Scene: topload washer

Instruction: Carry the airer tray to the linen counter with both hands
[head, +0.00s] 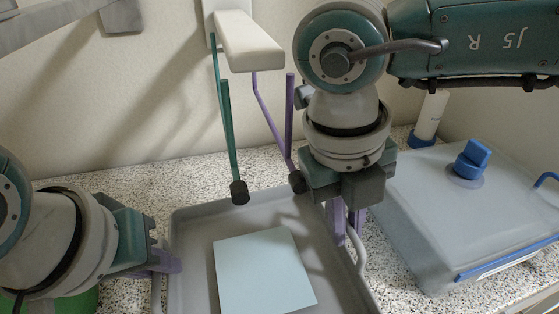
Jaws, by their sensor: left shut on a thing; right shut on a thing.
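The grey airer tray (190,215) is at the bottom middle of the head view, its near part cut off by the frame edge. A flat pale blue item (262,270) lies in it. My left gripper (166,264) is shut on the tray's left handle, and my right gripper (347,222) is shut on its right handle. The fingers are partly hidden by the gripper bodies. The speckled counter (120,180) shows behind and on both sides of the tray. I cannot tell whether the tray touches it.
A large translucent container (430,205) with a blue cap and blue handle stands right of the tray. A white bottle (430,115) with a blue lower end is behind it. A white wall fixture (248,42) with green and purple rods hangs above the tray's far edge. A green thing shows bottom left.

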